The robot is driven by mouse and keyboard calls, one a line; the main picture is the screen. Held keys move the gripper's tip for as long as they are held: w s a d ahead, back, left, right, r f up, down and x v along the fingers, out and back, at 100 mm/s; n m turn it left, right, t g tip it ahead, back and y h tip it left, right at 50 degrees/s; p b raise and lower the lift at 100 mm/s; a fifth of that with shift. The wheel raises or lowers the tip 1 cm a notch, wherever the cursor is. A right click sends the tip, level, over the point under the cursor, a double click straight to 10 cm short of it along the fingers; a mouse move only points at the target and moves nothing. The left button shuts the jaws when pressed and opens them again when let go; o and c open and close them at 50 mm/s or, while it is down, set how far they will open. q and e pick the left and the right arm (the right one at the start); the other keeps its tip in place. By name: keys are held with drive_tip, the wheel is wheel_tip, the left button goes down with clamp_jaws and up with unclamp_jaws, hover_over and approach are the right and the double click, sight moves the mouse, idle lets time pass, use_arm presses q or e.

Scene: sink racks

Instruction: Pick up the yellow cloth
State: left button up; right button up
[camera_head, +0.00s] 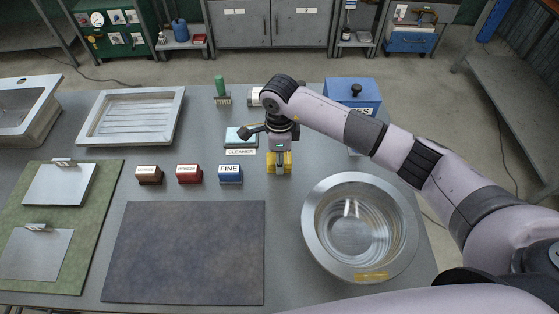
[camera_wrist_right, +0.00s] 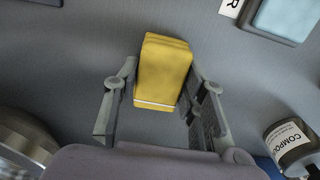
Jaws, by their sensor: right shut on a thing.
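The yellow cloth (camera_head: 279,168) is a folded, block-shaped bundle near the middle of the grey table, between the blue FINE block and the metal bowl. In the right wrist view the cloth (camera_wrist_right: 163,68) stands between my two fingers, with a pale line along its near edge. My right gripper (camera_head: 279,153) comes down over it from above and is shut on it; the gripper also shows in the right wrist view (camera_wrist_right: 160,88). I cannot tell whether the cloth touches the table. My left gripper is not in view.
A round metal bowl (camera_head: 314,236) stands right of the cloth. The blue FINE block (camera_head: 230,176), red block (camera_head: 189,176) and brown block (camera_head: 149,176) stand left. A light blue pad (camera_head: 241,136) lies behind the CLEANER label. A dark mat (camera_head: 185,252) lies in front.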

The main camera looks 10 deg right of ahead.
drive_tip(key=c, duration=0.3)
drive_tip(key=shift+c, duration=0.2)
drive_tip(key=shift+r, duration=0.1)
wheel_tip(320, 180, up, 20)
drive_tip(key=b, duration=0.3)
